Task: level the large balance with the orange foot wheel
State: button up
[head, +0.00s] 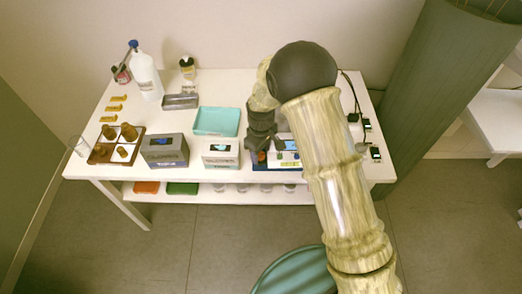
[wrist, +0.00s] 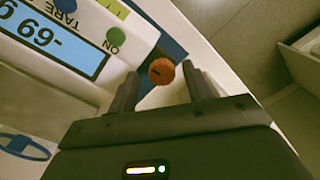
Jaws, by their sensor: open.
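The large balance (head: 291,144) stands on a blue mat near the front edge of the white table, partly hidden by my arm. Its white body (wrist: 70,83) fills the upper left of the wrist view, with a lit blue display (wrist: 52,38), a blue button marked TARE and a green button marked ON. The orange foot wheel (wrist: 161,71) has a dark slot in its face and lies between my gripper's fingers. My gripper (wrist: 161,83) is open, one finger on each side of the wheel, with gaps showing. In the head view my gripper (head: 261,142) is beside the balance's left end.
A teal tray (head: 216,121), a white box (head: 220,154) and a grey box (head: 165,150) stand left of the balance. A brown bottle rack (head: 115,144) and a white bottle (head: 145,76) are further left. Small devices with cables (head: 376,153) lie at the right.

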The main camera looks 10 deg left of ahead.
jog(key=shift+s, duration=0.2)
jog(key=shift+f, duration=0.1)
jog(key=c, duration=1)
jog(key=shift+m, duration=0.4)
jog(key=m+p, duration=0.1)
jog(key=m, duration=0.4)
jog(key=shift+w, duration=0.1)
jog(key=m+p, duration=0.1)
jog(key=m, duration=0.5)
jog(key=shift+a+p, duration=0.1)
jog(key=shift+p, duration=0.3)
jog(key=o, duration=1)
